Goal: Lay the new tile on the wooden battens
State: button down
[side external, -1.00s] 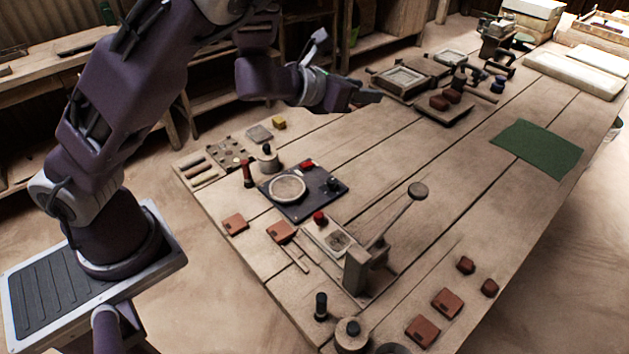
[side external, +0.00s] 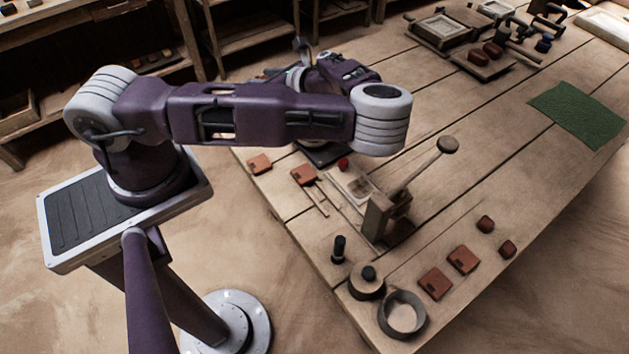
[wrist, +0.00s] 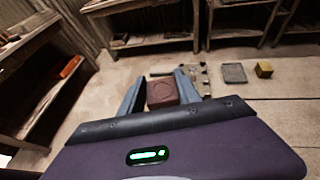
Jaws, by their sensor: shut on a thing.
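My gripper (wrist: 161,80) is shut on a reddish-brown tile (wrist: 162,94), held between its two blue-grey fingers in the wrist view. In the side external view my arm hides the fingers and the held tile. Thin wooden battens (side external: 317,200) lie on the table left of the lever press (side external: 381,212). One reddish tile (side external: 303,174) lies at their far end; whether it rests on them I cannot tell. Another tile (side external: 259,163) lies farther left, near the table edge.
Two more tiles (side external: 436,283) (side external: 462,260) and two clay lumps (side external: 485,224) (side external: 507,248) lie right of the press. A round ring (side external: 402,314) stands at the front edge. The wrist view shows a grey slab (wrist: 234,73) and a yellow block (wrist: 264,69).

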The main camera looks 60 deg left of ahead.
jog(key=s+d+f+n+g+h, duration=0.4)
jog(key=s+f+n+g+h, duration=0.45)
jog(key=s+n, duration=0.25)
jog(key=s+d+f+n+g+h, duration=0.1)
jog(key=s+d+f+n+h, duration=0.15)
jog(key=d+n+h, duration=0.7)
notch_tip(320, 180, up, 5)
jog(key=n+t+h, duration=0.8)
jog(key=n+t, duration=0.9)
send_over(318, 194)
jog(key=shift+t, duration=0.45)
notch_tip(318, 194, down, 9)
jog(key=shift+f, duration=0.25)
jog(key=c, duration=1.1)
grip_release()
jog(key=shift+c, duration=0.2)
